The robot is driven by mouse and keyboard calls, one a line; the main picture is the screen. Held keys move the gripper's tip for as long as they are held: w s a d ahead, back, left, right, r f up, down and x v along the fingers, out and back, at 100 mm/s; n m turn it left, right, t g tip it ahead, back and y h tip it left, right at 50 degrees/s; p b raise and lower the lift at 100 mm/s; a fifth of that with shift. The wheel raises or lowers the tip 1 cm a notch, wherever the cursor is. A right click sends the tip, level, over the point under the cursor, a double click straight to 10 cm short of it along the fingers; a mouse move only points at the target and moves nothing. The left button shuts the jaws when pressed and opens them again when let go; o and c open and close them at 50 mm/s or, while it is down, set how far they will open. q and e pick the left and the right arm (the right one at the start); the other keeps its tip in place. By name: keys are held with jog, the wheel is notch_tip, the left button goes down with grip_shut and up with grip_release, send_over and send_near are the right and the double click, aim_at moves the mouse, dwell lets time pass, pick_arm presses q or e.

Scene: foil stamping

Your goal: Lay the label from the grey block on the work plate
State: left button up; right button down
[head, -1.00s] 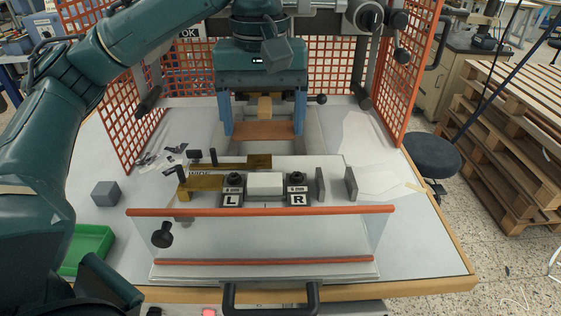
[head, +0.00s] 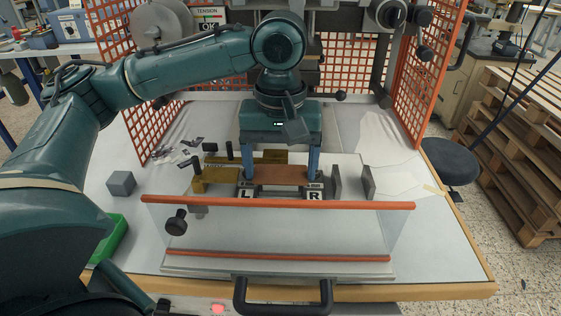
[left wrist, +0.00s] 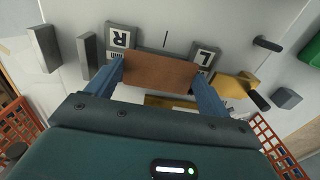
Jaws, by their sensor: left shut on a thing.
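My left gripper (head: 281,178) points down and is shut on the label (head: 278,174), a flat brown rectangle held by its two ends between the blue fingers. In the left wrist view the label (left wrist: 158,72) spans between the fingertips. It is over the pale work plate (head: 328,163), between the blocks marked L (head: 247,193) and R (head: 314,193), and hides the middle there. I cannot tell whether it touches the plate. The grey block (head: 120,183) stands at the left with nothing visible on top. My right gripper is not in view.
A clear guard with an orange top bar (head: 280,202) stands in front of the plate. Two grey uprights (head: 337,182) stand right of R, and brass parts (head: 212,178) left of L. A green tray (head: 113,240) is at the left. Orange mesh panels (head: 398,90) flank the press.

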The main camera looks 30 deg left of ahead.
aim_at(280, 175)
pick_arm(q)
jog(key=o, duration=0.9)
jog(key=shift+f, duration=0.1)
notch_tip(280, 175, up, 12)
jog(key=shift+r+p, duration=0.15)
jog(key=shift+p, duration=1.05)
